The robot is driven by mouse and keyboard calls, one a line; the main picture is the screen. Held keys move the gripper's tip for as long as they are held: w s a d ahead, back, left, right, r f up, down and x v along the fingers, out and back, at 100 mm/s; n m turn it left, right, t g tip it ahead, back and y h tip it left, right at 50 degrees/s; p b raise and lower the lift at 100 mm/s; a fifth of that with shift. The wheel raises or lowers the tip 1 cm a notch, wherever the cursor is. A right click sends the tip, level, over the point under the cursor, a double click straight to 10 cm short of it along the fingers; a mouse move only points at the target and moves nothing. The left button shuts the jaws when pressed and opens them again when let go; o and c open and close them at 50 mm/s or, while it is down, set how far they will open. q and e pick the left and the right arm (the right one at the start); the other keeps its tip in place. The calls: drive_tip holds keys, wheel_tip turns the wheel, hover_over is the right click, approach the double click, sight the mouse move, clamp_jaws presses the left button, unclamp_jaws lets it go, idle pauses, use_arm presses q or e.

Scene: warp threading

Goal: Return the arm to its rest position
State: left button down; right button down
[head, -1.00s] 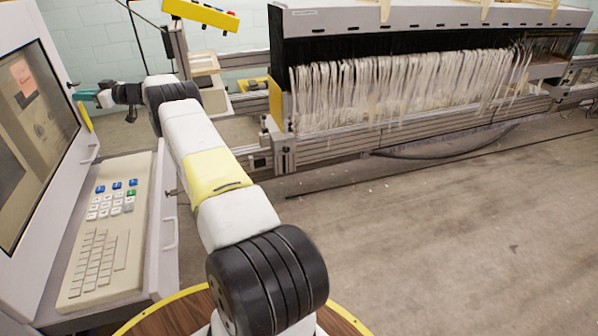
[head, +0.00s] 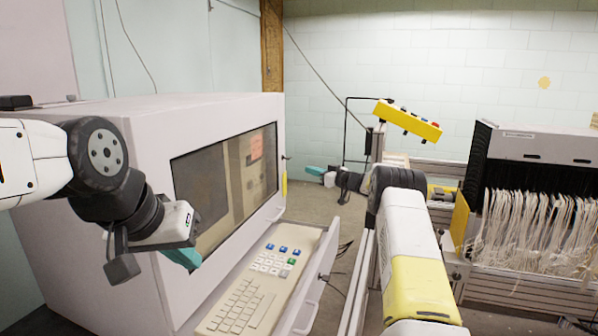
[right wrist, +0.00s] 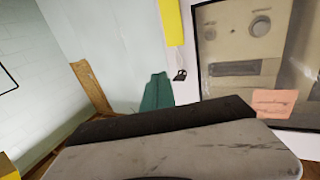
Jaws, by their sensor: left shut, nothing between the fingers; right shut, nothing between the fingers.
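My left gripper (head: 183,257) hangs in front of the lower part of the control cabinet's screen, at the left of the head view. Its teal fingers are shut and empty. My right arm reaches forward from the bottom right of the head view. My right gripper (head: 314,169) is at its far end, small, just beyond the cabinet's right edge, with teal fingers shut and empty. In the right wrist view the teal fingers (right wrist: 157,92) show partly, behind a grey and black part that hides the foreground.
The control cabinet (head: 190,108) has a screen (head: 205,185) and a keyboard shelf (head: 238,308). A yellow button panel (head: 407,120) stands behind my right arm. The warp machine (head: 535,145) with hanging white threads is at the right. A pink note (right wrist: 273,103) shows on the screen.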

drive_tip(key=s+d+r+m+t+h, duration=0.2)
drive_tip(key=d+r+h, duration=0.15)
drive_tip(key=r, duration=0.45)
drive_tip(key=s+d+r+m+t+h, duration=0.25)
drive_tip(key=d+r, duration=0.25)
drive_tip(key=r, duration=0.3)
drive_tip(key=s+d+r+m+g+h, duration=0.2)
drive_tip(key=s+r+m+h, duration=0.35)
drive_tip(key=s, duration=0.75)
drive_tip(key=s+a+f+g, duration=0.3)
drive_tip(key=s+f, duration=0.2)
drive_tip(key=s, duration=0.9)
drive_tip(key=s+a+f+n+g+y, duration=0.1)
drive_tip(key=s+a+f+g, duration=0.2)
drive_tip(key=s, duration=1.2)
drive_tip(key=s+a+f+n+g, duration=0.1)
drive_tip(key=s+a+f+g, duration=0.2)
drive_tip(key=s, duration=1.2)
wheel_tip(320, 180, down, 4)
drive_tip(key=shift+a+r, duration=0.2)
drive_tip(key=shift+a, duration=0.45)
drive_tip(key=shift+w+g+y, duration=0.1)
drive_tip(key=shift+g+y, duration=0.15)
